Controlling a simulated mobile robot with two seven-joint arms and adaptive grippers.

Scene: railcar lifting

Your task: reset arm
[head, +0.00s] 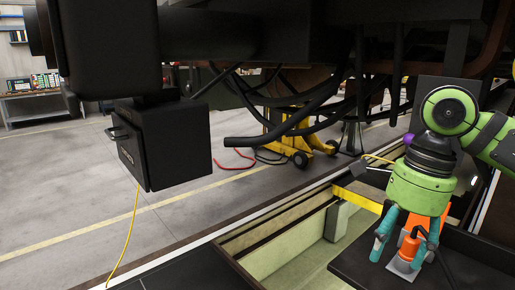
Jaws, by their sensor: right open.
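My right arm comes in from the right in the head view. Its green wrist carries my right gripper (402,250), which points down with its teal fingers spread. The fingers stand on either side of an orange tool (409,247) on a dark flat surface (350,268). I cannot tell whether they touch it. A dark cable runs from the orange tool. My left gripper is not in the view.
A black box (165,145) with a handle hangs at the left, a yellow cord below it. Black hoses (290,125) hang under the railcar. A yellow wheeled jack (290,135) stands behind. A pit (300,250) opens beside the dark surface.

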